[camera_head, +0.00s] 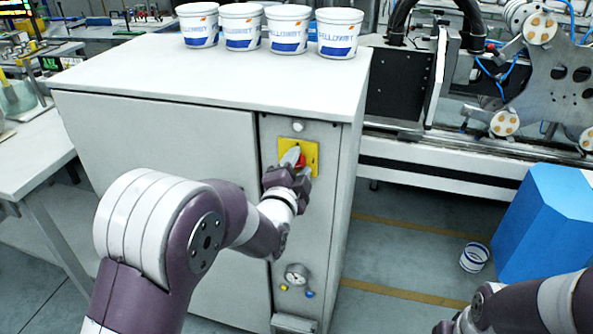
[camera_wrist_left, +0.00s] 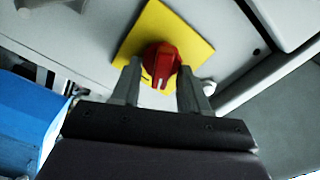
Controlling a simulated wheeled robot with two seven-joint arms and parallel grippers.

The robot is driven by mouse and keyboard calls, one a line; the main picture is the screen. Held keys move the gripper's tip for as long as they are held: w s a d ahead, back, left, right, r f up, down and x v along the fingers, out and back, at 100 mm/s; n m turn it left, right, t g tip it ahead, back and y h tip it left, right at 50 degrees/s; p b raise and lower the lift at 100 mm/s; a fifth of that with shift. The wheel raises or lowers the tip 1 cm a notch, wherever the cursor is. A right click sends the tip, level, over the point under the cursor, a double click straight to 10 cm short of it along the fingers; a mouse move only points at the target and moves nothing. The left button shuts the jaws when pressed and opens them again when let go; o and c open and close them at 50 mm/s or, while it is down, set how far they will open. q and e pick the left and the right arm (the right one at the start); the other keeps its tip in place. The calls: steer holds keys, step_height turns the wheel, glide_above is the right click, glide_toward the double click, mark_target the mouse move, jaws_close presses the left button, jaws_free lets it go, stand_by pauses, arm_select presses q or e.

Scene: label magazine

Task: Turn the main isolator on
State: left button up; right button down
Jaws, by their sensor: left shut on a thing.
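The main isolator is a red rotary knob (camera_head: 301,160) on a yellow square plate (camera_head: 312,152), set high on the narrow right front panel of a grey cabinet. My left gripper (camera_head: 294,163) is at the knob, its fingers partly covering it in the head view. In the left wrist view the red knob (camera_wrist_left: 161,63) sits between the two fingers of the left gripper (camera_wrist_left: 160,82), which is shut on it. A white mark shows on the knob's lower edge. The yellow plate (camera_wrist_left: 190,38) looks tilted there. My right arm shows at the lower right, its fingers out of view.
Several white tubs (camera_head: 339,33) stand on the cabinet top (camera_head: 210,70). Below the knob are a round gauge (camera_head: 296,274) and small coloured buttons. Machinery fills the back right.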

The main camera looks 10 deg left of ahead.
arm_select(q)
steer(key=m, duration=0.1)
steer(key=m+b, duration=0.1)
steer(key=m, duration=0.3)
steer(key=shift+f+b, duration=0.3)
steer(key=shift+b, duration=0.05)
stand_by(0.4)
steer(key=o, duration=1.1)
steer(key=shift+c, duration=0.2)
steer(key=s, duration=1.2)
steer(key=shift+s+a+p, duration=0.15)
steer(key=shift+s+p, duration=0.2)
steer(key=shift+s, duration=0.05)
